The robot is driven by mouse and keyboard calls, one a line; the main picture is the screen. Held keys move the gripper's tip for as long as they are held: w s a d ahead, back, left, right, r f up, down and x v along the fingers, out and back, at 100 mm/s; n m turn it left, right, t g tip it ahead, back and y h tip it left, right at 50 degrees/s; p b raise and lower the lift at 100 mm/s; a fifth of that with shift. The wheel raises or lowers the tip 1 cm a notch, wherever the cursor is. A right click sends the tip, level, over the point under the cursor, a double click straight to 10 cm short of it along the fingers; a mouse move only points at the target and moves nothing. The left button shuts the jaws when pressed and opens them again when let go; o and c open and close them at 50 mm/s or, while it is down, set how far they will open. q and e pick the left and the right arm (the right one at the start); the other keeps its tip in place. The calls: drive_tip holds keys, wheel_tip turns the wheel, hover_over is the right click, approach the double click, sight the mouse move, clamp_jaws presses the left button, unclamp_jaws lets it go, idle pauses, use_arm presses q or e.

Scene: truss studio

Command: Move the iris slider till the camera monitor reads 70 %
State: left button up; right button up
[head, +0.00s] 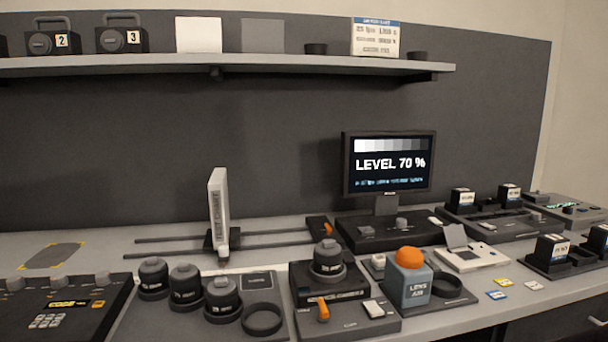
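The camera monitor (389,164) stands at the back right of the bench. Its screen reads "LEVEL 70 %" under a strip of grey steps, with a smaller line of text below that I cannot read. A dark control panel (372,235) with a knob (402,224) lies in front of the monitor. I cannot tell for sure which control is the iris slider. An orange lever (322,310) shows on a grey box at the front, and another orange handle (325,227) sits by the rails. Neither of my grippers is in view.
Several lenses (186,286) and an orange-topped lens air bottle (409,282) crowd the front. Battery chargers (497,223) fill the right. A shelf (250,61) runs above. The bench at back left is mostly clear.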

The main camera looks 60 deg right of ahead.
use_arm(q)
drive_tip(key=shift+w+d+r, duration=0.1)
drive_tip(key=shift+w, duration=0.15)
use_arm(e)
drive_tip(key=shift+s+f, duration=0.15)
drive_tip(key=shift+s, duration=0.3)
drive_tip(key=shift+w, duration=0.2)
use_arm(q)
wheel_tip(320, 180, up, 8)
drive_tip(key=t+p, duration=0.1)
drive_tip(key=p, duration=0.7)
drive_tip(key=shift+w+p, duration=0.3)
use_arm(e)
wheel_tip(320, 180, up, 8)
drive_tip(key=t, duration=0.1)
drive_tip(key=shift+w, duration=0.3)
